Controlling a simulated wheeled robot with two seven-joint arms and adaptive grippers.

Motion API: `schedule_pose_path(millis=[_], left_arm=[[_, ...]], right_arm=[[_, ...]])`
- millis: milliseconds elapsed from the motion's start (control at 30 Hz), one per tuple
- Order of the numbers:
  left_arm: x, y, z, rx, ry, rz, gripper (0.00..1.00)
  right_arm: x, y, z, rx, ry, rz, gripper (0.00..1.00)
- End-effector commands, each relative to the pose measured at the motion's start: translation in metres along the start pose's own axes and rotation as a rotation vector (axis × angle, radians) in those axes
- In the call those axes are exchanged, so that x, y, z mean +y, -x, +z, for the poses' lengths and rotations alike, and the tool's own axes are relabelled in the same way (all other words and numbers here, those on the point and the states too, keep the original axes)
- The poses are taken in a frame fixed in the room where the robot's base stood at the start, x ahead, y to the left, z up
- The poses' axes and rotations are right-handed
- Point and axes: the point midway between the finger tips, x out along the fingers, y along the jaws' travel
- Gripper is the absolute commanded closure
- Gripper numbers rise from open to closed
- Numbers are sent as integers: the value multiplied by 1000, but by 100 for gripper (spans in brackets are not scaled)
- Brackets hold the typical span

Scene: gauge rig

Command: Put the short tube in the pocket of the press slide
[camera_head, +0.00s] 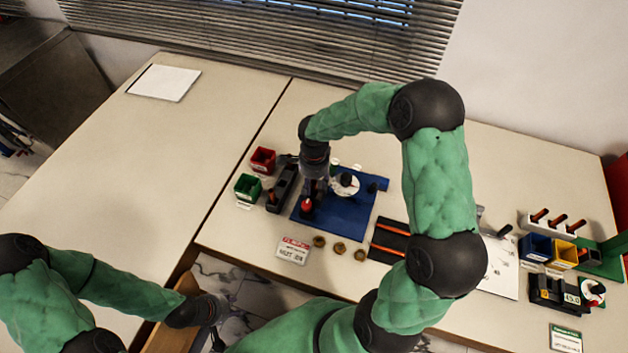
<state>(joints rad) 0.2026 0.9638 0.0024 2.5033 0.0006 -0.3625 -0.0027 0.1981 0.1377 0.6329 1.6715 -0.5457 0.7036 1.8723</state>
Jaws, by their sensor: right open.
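My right gripper (310,190) points down over the blue mat (342,224), its fingers dark and small in the picture; it is open. A red-topped dark piece (307,206) stands just below it; I cannot tell if they touch. A long dark fixture (283,187) lies left of the mat, with an orange-red part (272,197) at its near end. I cannot tell for certain which piece is the short tube or the press slide, and its pocket is not discernible. My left gripper (214,335) hangs low at the bottom left, away from the table objects; its fingers are unclear.
A red bin (263,158) and a green bin (246,186) stand left of the fixture. A white round dial (345,185) sits on the mat. Several brass nuts (340,248) lie in front. A white rack (548,224) and blue bin (536,246) stand right. The left table is mostly clear.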

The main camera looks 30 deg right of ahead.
Motion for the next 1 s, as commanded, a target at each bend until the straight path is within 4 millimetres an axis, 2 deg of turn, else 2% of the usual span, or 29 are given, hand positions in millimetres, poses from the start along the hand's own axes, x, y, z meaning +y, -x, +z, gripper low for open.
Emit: schedule_pose_path(millis=[67, 233, 1000], left_arm=[[0, 0, 0, 0, 0, 0, 60], [0, 0, 0, 0, 0, 0, 60], [-2, -5, 0, 0, 0, 0, 60]], right_arm=[[0, 0, 0, 0, 0, 0, 54], [0, 0, 0, 0, 0, 0, 100], [3, -1, 3, 0, 1, 2, 100]])
